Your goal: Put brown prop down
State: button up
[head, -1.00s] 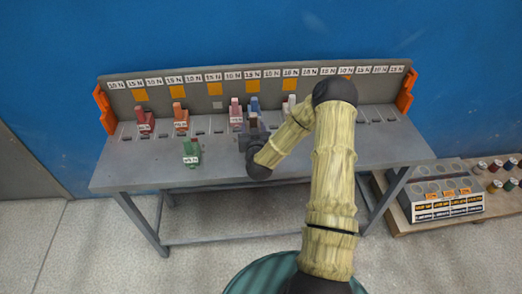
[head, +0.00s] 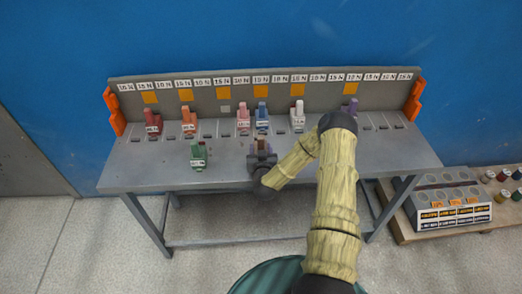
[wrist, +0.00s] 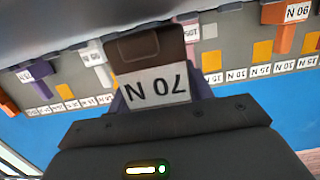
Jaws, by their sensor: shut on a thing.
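The brown prop (wrist: 147,46) is held in my gripper (wrist: 160,92), and its white label reads 70 N upside down in the wrist view. The jaws show on both sides of it. In the head view my gripper (head: 262,156) is over the front middle of the grey bench (head: 330,165), in front of the row of slots. The prop is small and partly hidden there, and I cannot tell whether it touches the bench top.
The back row holds a dark red prop (head: 153,123), an orange prop (head: 189,123), a pink prop (head: 243,120), a blue prop (head: 262,120), a white prop (head: 298,117) and a purple prop (head: 350,107). A green prop (head: 198,155) stands front left. Several slots are empty.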

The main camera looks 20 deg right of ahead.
jog(key=shift+a+f, duration=0.1)
jog(key=shift+f, duration=0.25)
jog(key=shift+s, duration=0.1)
jog(key=shift+f, duration=0.1)
jog(key=o, duration=1.2)
jog(key=b+v, duration=0.2)
jog(key=v, duration=1)
